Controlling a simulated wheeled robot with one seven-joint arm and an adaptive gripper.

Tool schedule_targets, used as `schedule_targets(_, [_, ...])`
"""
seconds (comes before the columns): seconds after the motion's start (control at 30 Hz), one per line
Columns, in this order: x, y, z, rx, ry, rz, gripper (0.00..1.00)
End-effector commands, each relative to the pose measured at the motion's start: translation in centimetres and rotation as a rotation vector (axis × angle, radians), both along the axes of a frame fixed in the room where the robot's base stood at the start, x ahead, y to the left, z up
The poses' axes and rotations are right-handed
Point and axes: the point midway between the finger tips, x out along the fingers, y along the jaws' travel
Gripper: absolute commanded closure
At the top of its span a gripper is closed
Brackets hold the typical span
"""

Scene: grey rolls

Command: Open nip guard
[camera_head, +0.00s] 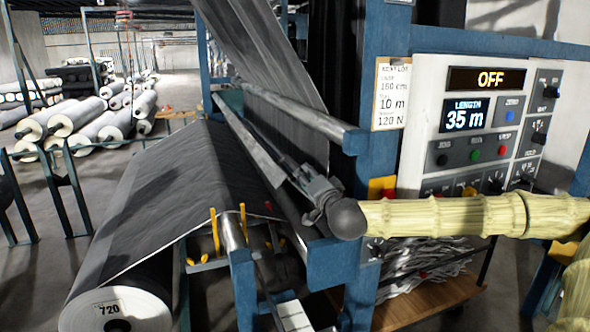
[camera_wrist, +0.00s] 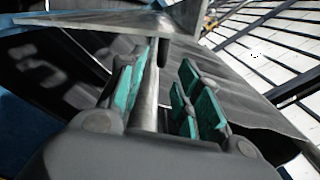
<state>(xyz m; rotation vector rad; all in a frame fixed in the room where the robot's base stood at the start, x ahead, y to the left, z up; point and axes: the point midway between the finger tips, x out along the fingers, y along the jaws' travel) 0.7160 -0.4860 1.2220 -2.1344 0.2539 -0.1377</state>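The nip guard appears to be the long grey metal piece (camera_head: 250,143) running along the rollers in the head view; its exact outline is hard to tell. In the wrist view a flat grey plate (camera_wrist: 110,24) crosses the top, with a grey metal rod (camera_wrist: 151,88) below it. My gripper (camera_head: 302,176) reaches up-left over the rollers. In the wrist view its teal-padded fingers (camera_wrist: 162,75) are apart, with the rod between them, nearer the left finger. A gap shows between the rod and the right finger. Contact with the left finger cannot be told.
A control panel (camera_head: 465,127) on the right reads OFF and 35 m. A blue post (camera_head: 378,40) stands beside it. Dark sheet (camera_head: 165,180) runs from a large roll (camera_head: 118,308) at the front left.

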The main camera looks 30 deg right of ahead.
Motion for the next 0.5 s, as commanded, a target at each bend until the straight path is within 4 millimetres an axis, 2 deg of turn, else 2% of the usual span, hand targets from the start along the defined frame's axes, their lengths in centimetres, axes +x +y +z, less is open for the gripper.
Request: schedule_targets(0.5, [3.6, -1.2, 0.0, -0.001, 0.001, -0.002, 0.66])
